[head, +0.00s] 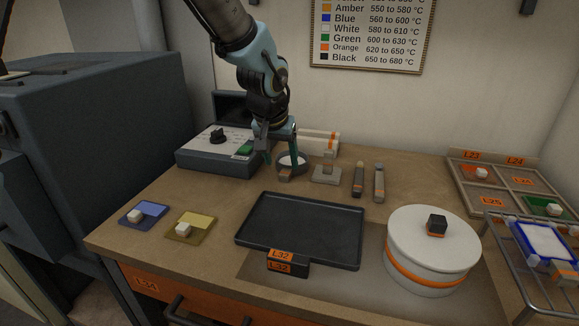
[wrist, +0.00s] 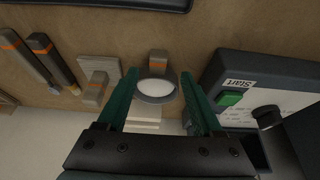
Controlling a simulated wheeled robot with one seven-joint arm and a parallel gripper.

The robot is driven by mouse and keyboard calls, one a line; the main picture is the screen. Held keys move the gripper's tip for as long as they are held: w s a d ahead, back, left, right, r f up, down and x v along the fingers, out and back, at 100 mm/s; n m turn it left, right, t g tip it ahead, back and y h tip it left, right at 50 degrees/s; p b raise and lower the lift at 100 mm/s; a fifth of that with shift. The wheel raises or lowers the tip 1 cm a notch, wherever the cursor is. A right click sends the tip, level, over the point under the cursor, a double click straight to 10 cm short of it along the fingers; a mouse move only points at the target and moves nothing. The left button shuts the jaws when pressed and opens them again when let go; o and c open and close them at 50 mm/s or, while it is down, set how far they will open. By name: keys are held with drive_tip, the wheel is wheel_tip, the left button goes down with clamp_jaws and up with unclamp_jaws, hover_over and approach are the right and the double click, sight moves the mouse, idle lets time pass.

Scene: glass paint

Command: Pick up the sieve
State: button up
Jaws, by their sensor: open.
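The sieve (head: 297,169) looks like a small round grey dish with a pale inside and a block-like handle. It stands on the worktop at the back, right of the control box. In the wrist view the sieve (wrist: 155,98) lies between the two green fingers, its handle toward the top of the picture. My gripper (head: 280,161) is open and above it, one finger on each side. The gripper (wrist: 160,74) shows nothing held. I cannot tell how high the fingertips are above the worktop.
The control box (head: 215,151) with a green Start button is close on the left. A small block on a plate (head: 325,175) and two upright-lying tools (head: 379,183) are to the right. A dark tray (head: 305,228) and a white lidded drum (head: 430,255) stand in front.

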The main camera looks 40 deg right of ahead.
sight(284, 173)
drive_tip(key=shift+s+p+x, duration=0.2)
drive_tip(key=shift+p+x, duration=0.45)
drive_tip(key=shift+x, duration=1.6)
drive_tip(key=shift+f, duration=0.1)
drive_tip(key=shift+c, duration=0.4)
clamp_jaws()
